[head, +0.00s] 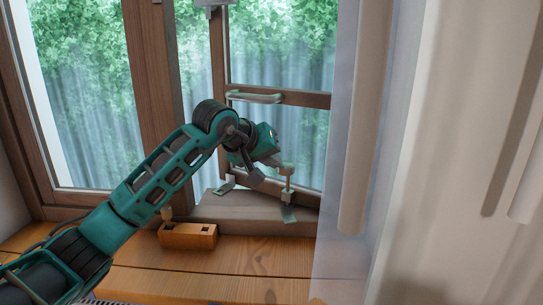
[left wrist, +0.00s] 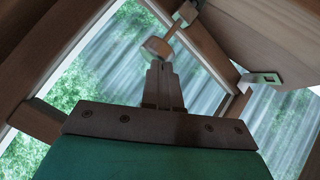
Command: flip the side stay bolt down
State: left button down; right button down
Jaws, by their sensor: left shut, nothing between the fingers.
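The side stay bolt (head: 287,181) is a pale upright rod with a knob at its top, at the lower edge of the window sash. In the left wrist view its round knob (left wrist: 156,48) and thin rod (left wrist: 172,29) show just beyond my fingertips. My left gripper (head: 277,162) is beside the knob in the head view. In the left wrist view the left gripper (left wrist: 160,70) has its fingers together, with nothing between them. Its tips overlap the knob's edge in the picture; whether they touch I cannot tell. My right gripper is not in view.
A pale window handle (head: 255,97) sits on the sash rail above. A pale bracket (head: 224,187) is left of the bolt. A slotted wooden block (head: 188,236) stands on the wooden sill (head: 240,283). A translucent panel and pale curtain (head: 455,150) close off the right side.

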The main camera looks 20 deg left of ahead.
pick_arm(q)
notch_tip(320, 180, down, 2)
jog(key=shift+f, duration=0.1)
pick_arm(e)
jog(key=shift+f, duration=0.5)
